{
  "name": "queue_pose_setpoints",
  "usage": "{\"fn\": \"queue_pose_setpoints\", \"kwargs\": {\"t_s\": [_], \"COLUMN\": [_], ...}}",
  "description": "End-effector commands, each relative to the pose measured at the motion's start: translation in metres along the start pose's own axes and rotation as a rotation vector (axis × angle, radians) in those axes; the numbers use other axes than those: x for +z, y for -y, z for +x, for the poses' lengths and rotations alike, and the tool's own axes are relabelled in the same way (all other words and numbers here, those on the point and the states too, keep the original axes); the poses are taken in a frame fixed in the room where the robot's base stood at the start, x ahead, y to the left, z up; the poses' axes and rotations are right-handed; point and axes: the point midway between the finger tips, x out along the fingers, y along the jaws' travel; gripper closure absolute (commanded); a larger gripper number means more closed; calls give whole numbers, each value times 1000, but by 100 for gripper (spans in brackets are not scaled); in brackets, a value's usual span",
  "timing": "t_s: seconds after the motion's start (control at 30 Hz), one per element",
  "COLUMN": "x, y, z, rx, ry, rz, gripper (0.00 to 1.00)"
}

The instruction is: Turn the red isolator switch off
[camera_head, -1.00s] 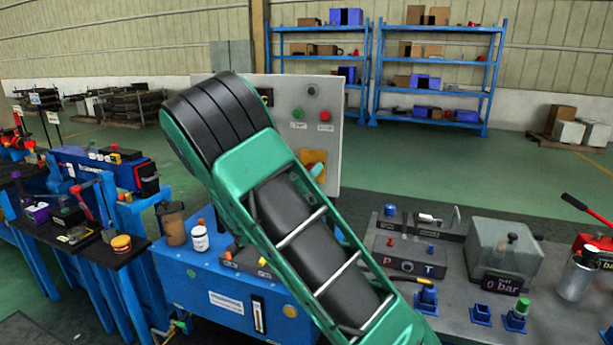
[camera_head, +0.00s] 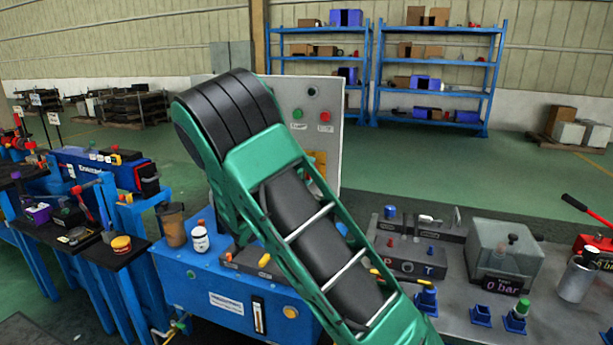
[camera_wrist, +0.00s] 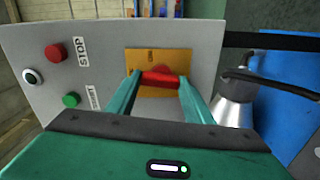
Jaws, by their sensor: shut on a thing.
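The red isolator switch handle (camera_wrist: 160,78) sits on a yellow-orange plate (camera_wrist: 172,57) on the grey panel (camera_wrist: 105,45). My gripper (camera_wrist: 160,82) is shut on the handle, with one teal finger at each end of it. The handle lies nearly level across the wrist view, where the panel's lettering is turned sideways. A small label on the plate seems to read ON.
A red STOP button (camera_wrist: 55,52) and a green START button (camera_wrist: 71,99) are on the same panel. A silver and black lamp-like object (camera_wrist: 236,96) stands close right of my fingers. A blue power unit (camera_head: 215,290) and a grey bench (camera_head: 550,315) stand below.

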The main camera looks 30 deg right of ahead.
Motion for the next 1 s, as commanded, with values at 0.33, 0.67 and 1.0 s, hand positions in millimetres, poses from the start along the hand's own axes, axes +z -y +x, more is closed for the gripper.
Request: {"fn": "queue_pose_setpoints", "kwargs": {"t_s": [0.33,0.67,1.0], "x": [-8,-7,-6], "y": [4,5,4], "z": [-3,-3,-3], "rx": [-7,-9,-7], "ry": [-17,-16,-12], "rz": [-129,-153,-153], "gripper": [75,75,34]}}
